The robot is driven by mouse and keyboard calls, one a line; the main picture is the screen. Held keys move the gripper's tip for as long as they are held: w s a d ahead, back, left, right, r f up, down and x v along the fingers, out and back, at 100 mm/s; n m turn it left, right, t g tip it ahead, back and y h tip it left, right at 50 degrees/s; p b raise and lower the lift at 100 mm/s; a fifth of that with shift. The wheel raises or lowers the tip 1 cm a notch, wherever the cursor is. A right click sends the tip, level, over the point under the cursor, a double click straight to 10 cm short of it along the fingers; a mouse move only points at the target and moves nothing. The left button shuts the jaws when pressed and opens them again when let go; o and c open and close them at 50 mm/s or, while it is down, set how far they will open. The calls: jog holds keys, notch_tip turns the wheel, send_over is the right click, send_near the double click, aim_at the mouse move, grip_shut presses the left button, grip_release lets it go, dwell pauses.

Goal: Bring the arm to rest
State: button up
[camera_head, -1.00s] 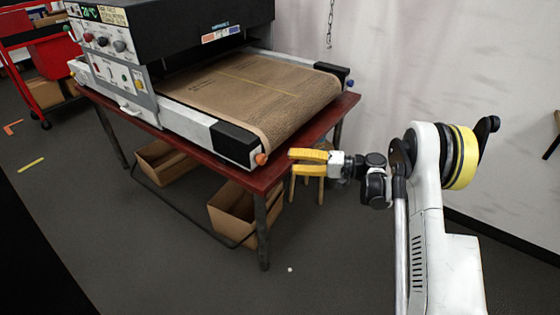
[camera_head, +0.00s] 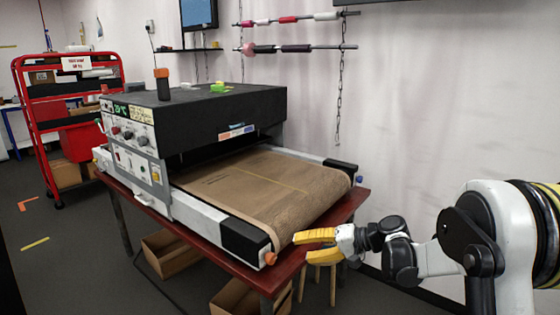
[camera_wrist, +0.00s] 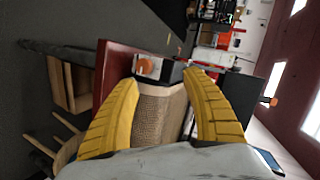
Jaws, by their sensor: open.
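My gripper (camera_head: 318,246) has yellow fingers and is at the right of the head view, just off the near right corner of the red table. In the wrist view my gripper (camera_wrist: 160,108) shows two yellow fingers spread apart with nothing between them. Beyond them the end of the brown conveyor belt (camera_wrist: 158,118) and an orange knob (camera_wrist: 145,67) show. My white arm reaches in from the right edge of the head view, bent and raised.
A conveyor dryer with a brown belt (camera_head: 262,183) stands on a red table (camera_head: 346,205). Cardboard boxes (camera_head: 170,250) and a wooden stool (camera_head: 325,270) are below. A red cart (camera_head: 50,130) stands at the left. A white wall (camera_head: 440,110) is behind.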

jog(key=s+d+r+h, duration=0.1)
jog(key=s+r+h, duration=0.25)
jog(key=s, duration=0.35)
jog(key=s+d+r+h, duration=0.2)
jog(key=s+r+h, duration=0.15)
jog(key=s, duration=0.45)
jog(key=s+d+t+h, duration=0.1)
jog(key=s+d, duration=0.3)
jog(key=s, duration=0.4)
jog(key=s+d+f+n+t+h, duration=0.1)
jog(key=s+d+h, duration=0.3)
jog(key=s, duration=0.5)
jog(key=shift+s+d+f, duration=0.15)
jog(key=shift+f, duration=0.15)
